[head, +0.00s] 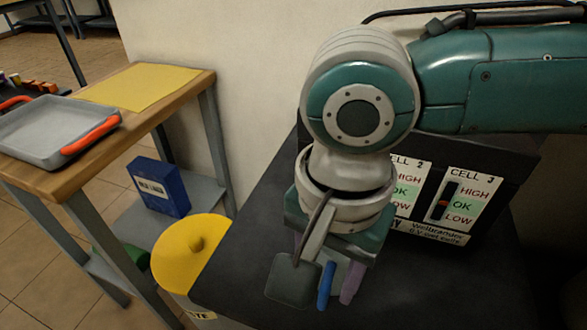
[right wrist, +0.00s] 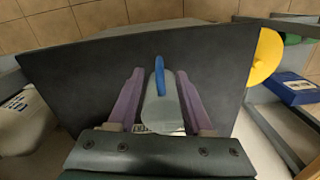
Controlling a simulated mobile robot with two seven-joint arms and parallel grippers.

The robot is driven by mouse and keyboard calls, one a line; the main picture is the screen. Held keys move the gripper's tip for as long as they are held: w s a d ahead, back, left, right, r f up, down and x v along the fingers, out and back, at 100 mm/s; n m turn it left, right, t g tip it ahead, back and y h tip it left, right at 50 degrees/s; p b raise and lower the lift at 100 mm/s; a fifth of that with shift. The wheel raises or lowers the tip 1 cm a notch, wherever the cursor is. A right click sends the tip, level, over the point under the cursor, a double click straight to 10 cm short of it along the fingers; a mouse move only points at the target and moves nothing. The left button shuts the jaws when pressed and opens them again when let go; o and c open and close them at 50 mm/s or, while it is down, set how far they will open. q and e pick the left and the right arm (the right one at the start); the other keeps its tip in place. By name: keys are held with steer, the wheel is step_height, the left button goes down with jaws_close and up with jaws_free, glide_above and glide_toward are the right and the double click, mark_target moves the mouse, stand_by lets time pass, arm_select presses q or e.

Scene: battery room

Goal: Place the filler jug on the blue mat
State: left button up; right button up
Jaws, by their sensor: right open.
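The filler jug looks to be the light grey vessel with a blue handle (head: 326,286) on the dark bench top. In the right wrist view its grey body (right wrist: 160,110) and blue handle lie between the two purple fingers of my right gripper (right wrist: 157,100). The fingers are open, with a gap visible on each side of the body. In the head view my right gripper (head: 325,270) points down over the jug and hides most of it. No blue mat shows in either view. My left gripper is not in view.
A panel with cell level cards (head: 470,200) stands behind my right arm on the dark bench (head: 260,240). A yellow round lid (head: 185,262) is left of it. A wooden table (head: 150,115) holds a yellow mat (head: 145,87) and grey tray (head: 50,115); a blue box (head: 158,187) sits below.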

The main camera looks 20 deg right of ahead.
mark_target(325, 287)
step_height(325, 287, down, 5)
steer(key=shift+r+b, duration=0.1)
steer(key=shift+b, duration=1)
steer(key=shift+s, duration=0.1)
jaws_close()
stand_by(0.4)
